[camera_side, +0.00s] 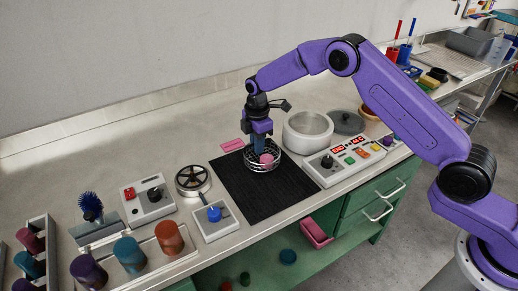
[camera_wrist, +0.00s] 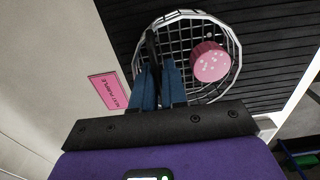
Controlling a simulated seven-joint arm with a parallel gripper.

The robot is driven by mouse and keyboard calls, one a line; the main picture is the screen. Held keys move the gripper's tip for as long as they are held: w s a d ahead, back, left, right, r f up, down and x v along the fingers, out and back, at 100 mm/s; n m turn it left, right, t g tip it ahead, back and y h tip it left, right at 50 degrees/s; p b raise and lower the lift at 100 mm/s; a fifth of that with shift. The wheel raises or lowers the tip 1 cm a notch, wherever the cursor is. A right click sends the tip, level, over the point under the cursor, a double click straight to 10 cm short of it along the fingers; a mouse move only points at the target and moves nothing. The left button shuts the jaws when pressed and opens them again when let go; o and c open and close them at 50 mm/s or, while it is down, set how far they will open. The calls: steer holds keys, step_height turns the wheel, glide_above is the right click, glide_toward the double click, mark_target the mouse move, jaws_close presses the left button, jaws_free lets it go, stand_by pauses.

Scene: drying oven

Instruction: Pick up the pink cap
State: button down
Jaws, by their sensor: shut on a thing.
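The pink cap (camera_wrist: 210,63), with pale specks on it, sits inside a round wire basket (camera_wrist: 236,45), against its right side in the wrist view. In the side view the cap (camera_side: 266,158) shows through the basket (camera_side: 263,170), which is on or just above a black ribbed mat (camera_side: 240,190). My gripper (camera_wrist: 158,72) has its blue fingers at the basket's near left part, shut on a dark upright piece that looks like the basket's handle. The cap is to the right of the fingers and apart from them. The side view also shows my gripper (camera_side: 257,143) pointing down.
A pink label (camera_side: 232,145) lies beside the mat. A white round pot (camera_side: 307,131) and a control box with red displays (camera_side: 345,160) stand to the right. A blue-knobbed box (camera_side: 214,222) and a round black-spoked device (camera_side: 192,180) stand to the left.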

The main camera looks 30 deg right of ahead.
steer(key=shift+r, duration=0.6)
steer(key=s+d+r, duration=0.4)
steer(key=s+r, duration=0.8)
steer(key=s, duration=0.2)
glide_above(269, 155)
steer(key=s, duration=0.1)
step_height(269, 155, down, 4)
steer(key=w+f, duration=0.2)
steer(key=w+a+f, duration=0.1)
steer(key=w+f, duration=0.1)
steer(key=shift+f, duration=0.4)
steer(key=shift+w+a+f, duration=0.1)
steer(key=shift+w+f, duration=0.45)
steer(key=shift+f, duration=1.6)
steer(key=shift+f, duration=0.1)
